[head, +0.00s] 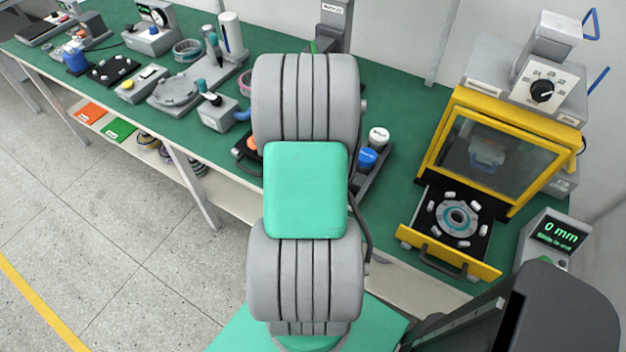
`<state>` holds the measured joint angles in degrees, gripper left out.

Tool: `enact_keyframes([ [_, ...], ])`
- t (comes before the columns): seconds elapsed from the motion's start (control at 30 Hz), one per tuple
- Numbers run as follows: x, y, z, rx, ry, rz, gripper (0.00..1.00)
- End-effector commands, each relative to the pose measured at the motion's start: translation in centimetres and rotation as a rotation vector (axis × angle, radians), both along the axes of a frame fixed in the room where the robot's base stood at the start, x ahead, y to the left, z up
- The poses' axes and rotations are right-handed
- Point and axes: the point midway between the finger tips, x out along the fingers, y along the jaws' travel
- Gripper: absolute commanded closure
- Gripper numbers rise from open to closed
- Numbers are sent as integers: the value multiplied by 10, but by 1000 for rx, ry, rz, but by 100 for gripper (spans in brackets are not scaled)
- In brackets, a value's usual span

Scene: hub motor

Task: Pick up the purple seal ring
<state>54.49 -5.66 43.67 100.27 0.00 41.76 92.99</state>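I cannot make out a clearly purple seal ring in the head view. A small pinkish, ring-like thing (245,83) shows at the left edge of my arm, on the green bench. My arm hides part of it, and I cannot tell whether it is the seal ring. My arm rises through the middle of the view and covers the centre of the bench. My gripper is not visible.
The green bench (405,205) runs along the wall. Left of my arm stand several fixtures, including a round grey plate (176,92) and a teal ring stack (187,50). At right, a yellow-framed machine (497,150) has its drawer (448,252) pulled out. A gauge (556,235) reads 0 mm.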

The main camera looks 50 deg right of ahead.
Motion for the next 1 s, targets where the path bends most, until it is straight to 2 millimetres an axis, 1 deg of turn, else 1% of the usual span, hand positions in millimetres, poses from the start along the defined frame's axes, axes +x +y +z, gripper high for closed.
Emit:
enact_keyframes([
  [0.1,0,0,0,-1,-1,1,37],
  [0.87,0,0,1,-1,-1,1,99],
  [1.0,0,0,1,-1,-1,1,100],
])
